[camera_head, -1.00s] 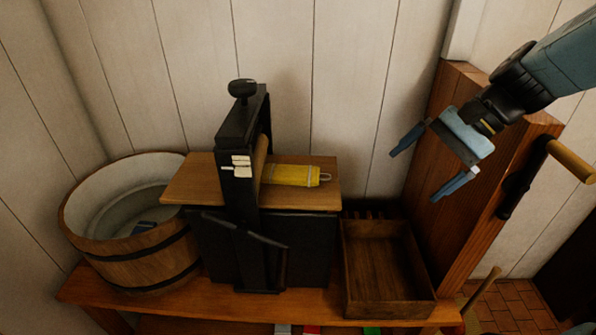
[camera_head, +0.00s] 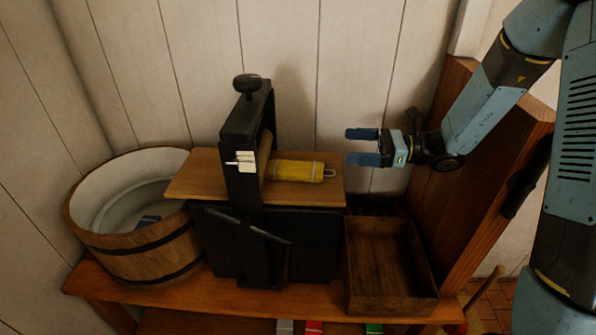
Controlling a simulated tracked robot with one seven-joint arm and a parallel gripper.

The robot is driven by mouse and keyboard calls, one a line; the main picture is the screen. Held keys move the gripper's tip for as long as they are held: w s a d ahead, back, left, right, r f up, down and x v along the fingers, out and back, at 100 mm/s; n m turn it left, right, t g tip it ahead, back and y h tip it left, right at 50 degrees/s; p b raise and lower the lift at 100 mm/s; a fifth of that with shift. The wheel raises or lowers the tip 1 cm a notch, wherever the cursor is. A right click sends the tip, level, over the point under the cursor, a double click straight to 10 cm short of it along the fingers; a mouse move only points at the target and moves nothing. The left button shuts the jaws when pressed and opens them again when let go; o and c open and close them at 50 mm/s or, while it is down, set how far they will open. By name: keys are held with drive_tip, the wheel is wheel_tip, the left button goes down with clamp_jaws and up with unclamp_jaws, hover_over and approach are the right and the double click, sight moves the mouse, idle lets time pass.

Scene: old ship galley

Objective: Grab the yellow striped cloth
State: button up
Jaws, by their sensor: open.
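The yellow striped cloth (camera_head: 296,171) lies rolled up on the wooden board (camera_head: 205,178) of a black press-like frame. Its left end meets the roller inside the frame, and a small loop shows at its right end. My gripper (camera_head: 362,147) is open and empty, to the right of the cloth and apart from it. Its two fingers point left, toward the loop end. How high the gripper is above the board I cannot tell exactly.
The black frame (camera_head: 243,150) with a top knob stands left of the cloth. A wooden tub (camera_head: 135,262) with water is further left. An empty wooden tray (camera_head: 388,268) sits below my gripper. A tall wooden panel (camera_head: 470,180) stands at the right, close to my arm.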

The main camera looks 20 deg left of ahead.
drive_tip(key=f, duration=0.1)
approach(322, 170)
drive_tip(key=a, duration=0.3)
drive_tip(key=shift+s+a+f, duration=0.1)
drive_tip(key=shift+s+a, duration=0.2)
drive_tip(key=shift+a, duration=0.75)
drive_tip(key=shift+s+a, duration=0.3)
drive_tip(key=shift+a, duration=0.75)
drive_tip(key=shift+s+a, duration=0.3)
drive_tip(key=shift+a, duration=0.75)
drive_tip(key=c, duration=1.2)
drive_tip(key=shift+o, duration=0.2)
